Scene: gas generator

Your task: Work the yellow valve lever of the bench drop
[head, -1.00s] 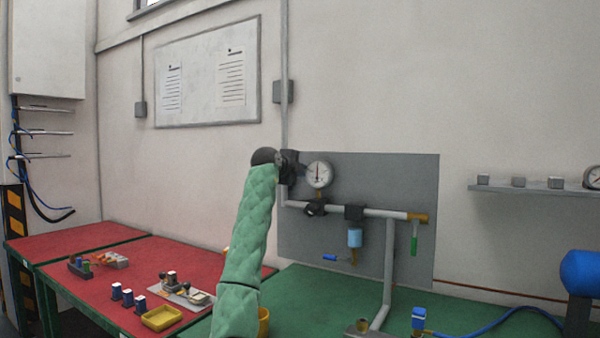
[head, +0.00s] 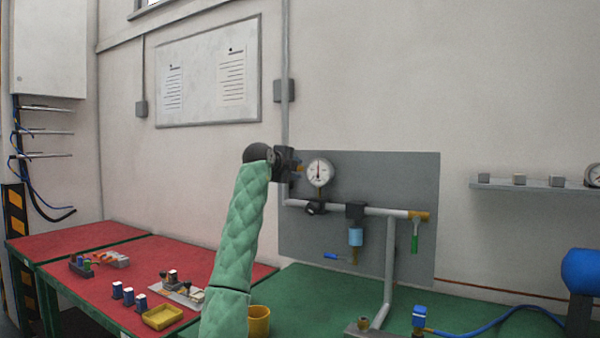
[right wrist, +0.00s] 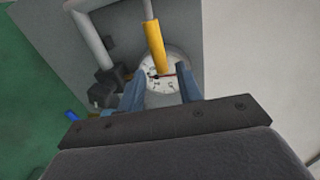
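The yellow valve lever (right wrist: 155,45) shows in the right wrist view as a straight bar, its near end in front of the round pressure gauge (right wrist: 160,85). My right gripper (right wrist: 160,76) is open, one blue-grey finger to each side of the lever's near end; I cannot tell whether either touches it. In the head view, a short yellow piece of the lever (head: 298,168) shows between my dark right gripper (head: 287,163) and the gauge (head: 319,172). The gripper hides the lever's base and the pipe there. My left gripper is not in view.
A grey panel (head: 380,180) carries a horizontal pipe (head: 385,211), a blue-bowled filter (head: 355,237) and a green-handled valve (head: 414,243). A yellow cup (head: 259,321) stands on the green bench (head: 300,290). My green-sleeved right arm crosses in front of the red bench (head: 190,252).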

